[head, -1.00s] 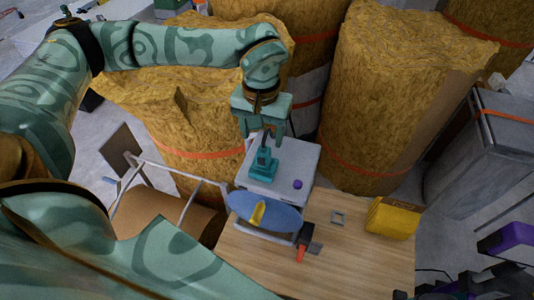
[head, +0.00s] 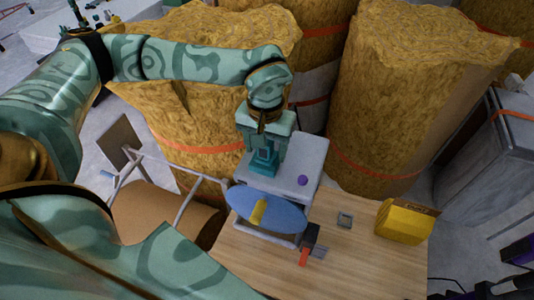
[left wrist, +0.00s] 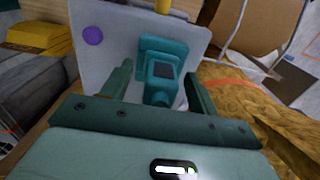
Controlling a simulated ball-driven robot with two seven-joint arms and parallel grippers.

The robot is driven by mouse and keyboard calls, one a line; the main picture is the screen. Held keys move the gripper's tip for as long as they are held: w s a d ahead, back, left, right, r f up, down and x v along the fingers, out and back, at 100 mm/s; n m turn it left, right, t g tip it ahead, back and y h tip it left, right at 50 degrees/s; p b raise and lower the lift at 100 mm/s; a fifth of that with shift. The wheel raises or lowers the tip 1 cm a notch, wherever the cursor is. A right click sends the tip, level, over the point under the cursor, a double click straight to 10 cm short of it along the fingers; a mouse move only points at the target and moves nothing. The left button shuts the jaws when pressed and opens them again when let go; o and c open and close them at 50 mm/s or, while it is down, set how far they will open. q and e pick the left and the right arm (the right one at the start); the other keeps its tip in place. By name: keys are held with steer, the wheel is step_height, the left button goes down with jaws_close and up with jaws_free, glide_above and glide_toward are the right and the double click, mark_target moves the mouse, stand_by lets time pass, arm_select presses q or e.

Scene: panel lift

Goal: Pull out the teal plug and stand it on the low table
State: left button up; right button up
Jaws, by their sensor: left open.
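The teal plug (head: 264,164) stands on the top of a light grey box (head: 305,160) at the back of the low wooden table (head: 345,265). It also shows in the left wrist view (left wrist: 161,66), between and just beyond the fingertips. My left gripper (head: 264,150) is right above the plug, pointing down, with its fingers on either side of the plug's upper part. In the left wrist view my left gripper (left wrist: 157,85) is open, with a gap visible between its fingers and the plug. Whether either finger touches it is hidden in the head view. My right gripper is not seen.
A purple knob (head: 303,180) is on the box beside the plug. A blue disc with a yellow handle (head: 280,212) is at its front. A yellow block (head: 403,222) and a small grey square (head: 344,219) lie on the table. The table's front right is clear. Straw-coloured rolls (head: 400,90) stand behind.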

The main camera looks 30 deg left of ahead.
arm_select(q)
steer(key=shift+f, duration=0.35)
steer(key=shift+r+p, duration=0.1)
steer(key=shift+p, duration=0.5)
stand_by(0.9)
steer(key=c, duration=1.3)
steer(key=shift+w+r+p, duration=0.1)
steer(key=shift+r+p, duration=0.6)
steer(key=shift+r, duration=0.05)
steer(key=shift+r+p, duration=2.25)
